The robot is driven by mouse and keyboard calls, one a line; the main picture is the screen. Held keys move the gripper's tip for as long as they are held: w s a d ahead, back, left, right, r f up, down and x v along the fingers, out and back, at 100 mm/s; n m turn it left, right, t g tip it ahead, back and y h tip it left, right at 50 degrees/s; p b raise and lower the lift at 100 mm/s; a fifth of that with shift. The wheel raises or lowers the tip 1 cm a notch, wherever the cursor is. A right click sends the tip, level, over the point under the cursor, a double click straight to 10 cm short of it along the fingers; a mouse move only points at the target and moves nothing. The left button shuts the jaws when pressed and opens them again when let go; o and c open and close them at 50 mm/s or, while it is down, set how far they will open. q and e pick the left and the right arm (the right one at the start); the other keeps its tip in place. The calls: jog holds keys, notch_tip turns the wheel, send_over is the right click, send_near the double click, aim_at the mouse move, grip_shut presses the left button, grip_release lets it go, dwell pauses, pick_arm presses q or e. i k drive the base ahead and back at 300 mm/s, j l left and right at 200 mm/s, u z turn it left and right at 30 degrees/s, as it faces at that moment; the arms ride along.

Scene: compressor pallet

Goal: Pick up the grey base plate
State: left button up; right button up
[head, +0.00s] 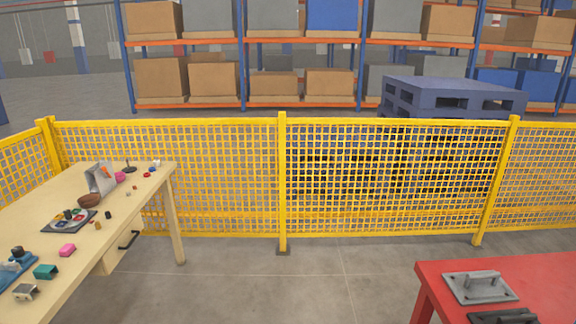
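A grey plate (480,287) with a raised handle-like bar on top lies flat on the red table (447,276) at the lower right. It looks like the grey base plate. A darker, nearly black plate-like part (502,316) lies just in front of it, cut off by the bottom edge of the picture. Neither of my grippers is in view. Nothing touches the grey plate from above.
A wooden workbench (128,206) with several small items stands at the left. A yellow mesh fence (282,180) runs across behind both tables. Blue pallets (455,97) and racks of boxes stand beyond it. The grey floor (300,290) between the tables is clear.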

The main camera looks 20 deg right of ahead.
aim_at(485, 287)
jog(key=i+l+z, duration=0.1)
jog(key=i+z, duration=0.3)
jog(key=i, duration=0.25)
jog(key=i+j+z, duration=0.15)
jog(key=i+z, duration=0.2)
jog(key=i, duration=0.3)
jog(key=i+l+z, duration=0.1)
jog(key=i+z, duration=0.15)
jog(key=z, duration=0.2)
jog(key=i+z, duration=0.4)
jog(key=i+j+z, duration=0.15)
jog(key=z, duration=0.3)
jog(key=i+l+z, duration=0.1)
jog(key=i+z, duration=0.35)
jog(key=k, duration=0.1)
